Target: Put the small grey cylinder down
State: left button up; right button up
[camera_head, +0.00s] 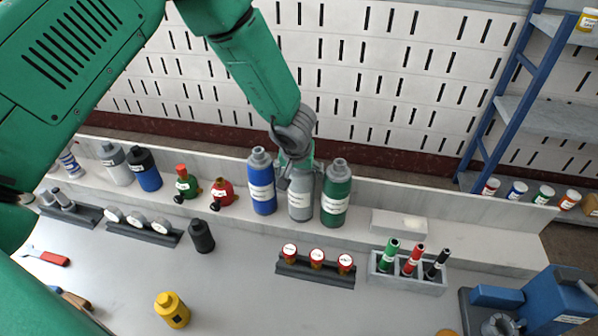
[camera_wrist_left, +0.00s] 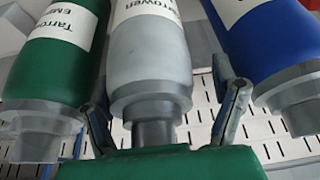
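The small grey cylinder (camera_head: 300,205) has a white label and a narrow neck. It stands upright on the back ledge, between the blue cylinder (camera_head: 262,185) and the green cylinder (camera_head: 336,195). My left gripper (camera_head: 297,170) is over its top, and partly hides it in the head view. In the left wrist view, the fingers (camera_wrist_left: 165,110) stand apart on either side of the grey cylinder's neck (camera_wrist_left: 150,95), with a visible gap at least on the right side. The green cylinder (camera_wrist_left: 50,75) and blue cylinder (camera_wrist_left: 275,45) flank it there. My right gripper is not in view.
The ledge also holds a white block (camera_head: 398,223) at right and small red (camera_head: 222,192) and green (camera_head: 187,183) bottles at left. In front are a rack with red caps (camera_head: 316,270), a pen holder (camera_head: 408,279), a black bottle (camera_head: 201,236) and a yellow bottle (camera_head: 172,310).

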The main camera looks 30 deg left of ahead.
pick_arm(q)
jog(key=v, duration=0.3)
jog(key=p+v, duration=0.1)
jog(key=v, duration=0.7)
jog(key=shift+a+p, duration=0.25)
jog(key=shift+p, duration=0.1)
jog(key=s+a+f+m+g+y, duration=0.1)
jog(key=s+a+f+m, duration=0.25)
jog(key=s+f, duration=1.2)
jog(key=s+d+f+g+h, duration=0.1)
jog(key=s, duration=0.7)
jog(key=s+d+f+g+h, duration=0.1)
jog(key=s+f, duration=0.1)
jog(key=s, duration=0.7)
jog(key=shift+s+d+f+m+g, duration=0.2)
jog(key=shift+s+d+m+g, duration=0.1)
jog(key=shift+m, duration=0.15)
